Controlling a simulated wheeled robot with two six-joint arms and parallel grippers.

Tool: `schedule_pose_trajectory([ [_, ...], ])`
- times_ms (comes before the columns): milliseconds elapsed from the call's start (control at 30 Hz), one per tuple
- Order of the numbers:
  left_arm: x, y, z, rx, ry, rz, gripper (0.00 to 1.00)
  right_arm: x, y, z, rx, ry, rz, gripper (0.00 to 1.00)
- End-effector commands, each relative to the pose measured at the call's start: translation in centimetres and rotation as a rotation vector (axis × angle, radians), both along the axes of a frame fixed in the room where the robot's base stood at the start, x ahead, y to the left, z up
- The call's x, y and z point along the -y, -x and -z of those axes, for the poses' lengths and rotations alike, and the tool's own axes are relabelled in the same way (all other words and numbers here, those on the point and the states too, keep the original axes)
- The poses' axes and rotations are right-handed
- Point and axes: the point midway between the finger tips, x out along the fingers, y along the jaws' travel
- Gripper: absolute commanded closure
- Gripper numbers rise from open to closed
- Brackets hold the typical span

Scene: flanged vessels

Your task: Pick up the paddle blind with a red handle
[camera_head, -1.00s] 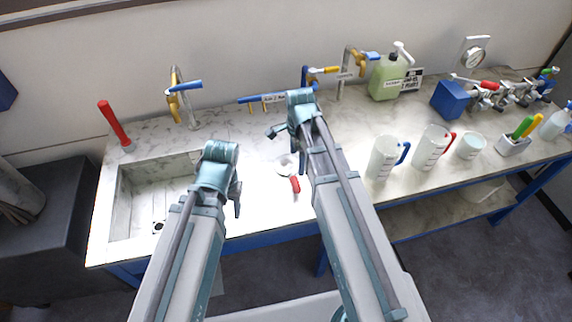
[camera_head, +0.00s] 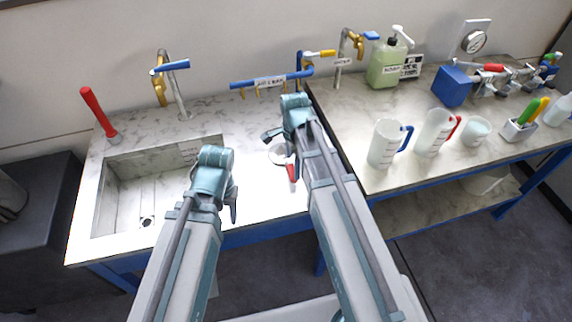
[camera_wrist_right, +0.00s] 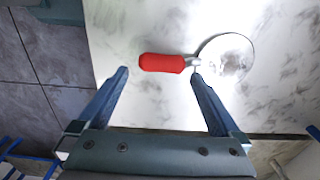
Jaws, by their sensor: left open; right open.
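The paddle blind lies flat on the pale marble counter, with a round silvery disc (camera_head: 279,155) and a short red handle (camera_head: 292,173). In the right wrist view, the disc (camera_wrist_right: 228,57) is at upper right and the red handle (camera_wrist_right: 161,63) points left. My right gripper (camera_wrist_right: 160,74) is open, its fingertips just short of the handle in that view, one on each side. I cannot tell its height above it. In the head view, my right gripper (camera_head: 275,135) and forearm partly cover the blind. My left gripper (camera_head: 232,206) is open and empty near the counter's front edge.
A sink (camera_head: 145,195) is at left, beside an upright red-handled tool (camera_head: 98,112). Jugs (camera_head: 385,143), a green bottle (camera_head: 388,66) and a blue box (camera_head: 452,86) stand on the right counter.

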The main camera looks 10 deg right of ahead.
Motion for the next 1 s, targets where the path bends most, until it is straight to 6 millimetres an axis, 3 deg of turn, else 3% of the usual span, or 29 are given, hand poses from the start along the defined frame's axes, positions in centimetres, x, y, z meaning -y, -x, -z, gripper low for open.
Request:
schedule_pose_trajectory([
  [233,0.0,0.0,0.8,0.0,0.0,0.0,0.5,0.0,-0.1,0.8,0.0,0.0,0.0,0.0],
  [600,0.0,0.0,5.0,0.0,0.0,0.0,0.5,-0.1,-0.3,5.0,0.0,0.0,0.0,0.0],
  [900,0.0,0.0,5.1,0.0,0.0,0.0,0.5,-0.1,-0.3,5.1,0.0,0.0,0.0,0.0],
  [1000,0.0,0.0,5.1,0.0,0.0,0.0,0.5,-0.1,-0.3,5.1,0.0,0.0,0.0,0.16],
])
